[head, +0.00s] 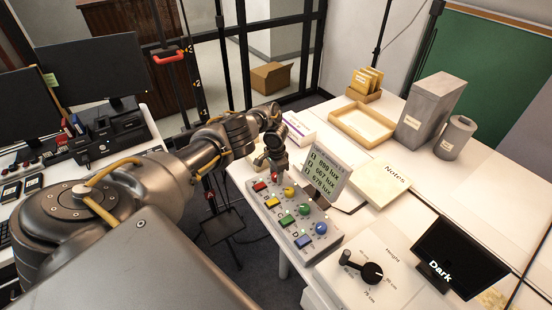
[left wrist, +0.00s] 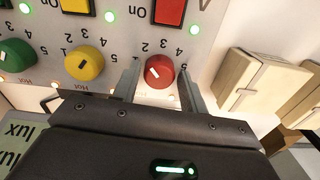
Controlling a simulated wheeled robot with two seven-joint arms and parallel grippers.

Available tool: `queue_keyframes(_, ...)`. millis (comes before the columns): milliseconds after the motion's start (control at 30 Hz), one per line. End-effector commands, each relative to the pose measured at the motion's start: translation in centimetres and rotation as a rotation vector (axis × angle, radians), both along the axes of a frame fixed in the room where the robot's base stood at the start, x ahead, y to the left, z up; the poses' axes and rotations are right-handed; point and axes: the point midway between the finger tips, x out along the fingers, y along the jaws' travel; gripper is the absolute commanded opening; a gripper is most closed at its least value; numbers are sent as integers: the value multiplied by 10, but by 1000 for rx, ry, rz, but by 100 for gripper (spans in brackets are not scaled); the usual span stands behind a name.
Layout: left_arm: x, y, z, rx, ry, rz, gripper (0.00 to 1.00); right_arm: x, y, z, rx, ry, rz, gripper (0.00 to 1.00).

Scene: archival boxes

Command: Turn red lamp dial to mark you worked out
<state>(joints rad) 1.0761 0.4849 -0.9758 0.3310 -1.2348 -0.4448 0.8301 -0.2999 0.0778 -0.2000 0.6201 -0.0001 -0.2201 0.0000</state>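The control panel (head: 303,228) lies on the white table with a row of coloured buttons and dials. My left gripper (head: 276,167) is over its far end, pointing down. In the left wrist view the red dial (left wrist: 159,72) sits between the two fingers, with a small gap on each side, so the gripper is open around it. The dial's white pointer tilts to the upper left in that view; upside-down numbers are printed around it. The red button (left wrist: 169,12) is beyond it. The lux display card (head: 325,172) stands behind the panel with several lux readings. My right gripper is not in view.
Yellow (head: 289,191), green (head: 304,208) and blue (head: 321,228) dials run along the panel. A Notes pad (head: 385,187), a height panel with a black knob (head: 372,273) and a screen reading Dark (head: 455,262) are to the right. A tray and grey boxes stand farther back.

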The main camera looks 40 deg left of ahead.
Motion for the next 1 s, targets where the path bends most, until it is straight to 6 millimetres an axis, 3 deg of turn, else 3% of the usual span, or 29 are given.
queue_keyframes(100, 0, 0, 0, 0, 0, -1, 55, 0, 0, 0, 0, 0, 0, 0)
queue_keyframes(433, 0, -1, 7, -2, 0, -3, 55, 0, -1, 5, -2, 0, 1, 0)
queue_keyframes(600, 0, 0, 36, -1, -2, -4, 55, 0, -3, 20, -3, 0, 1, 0)
queue_keyframes(900, 0, 0, 93, 1, 0, -3, 55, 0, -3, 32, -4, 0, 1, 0)
queue_keyframes(1000, 0, 0, 103, 0, -1, -2, 55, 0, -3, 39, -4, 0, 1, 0)
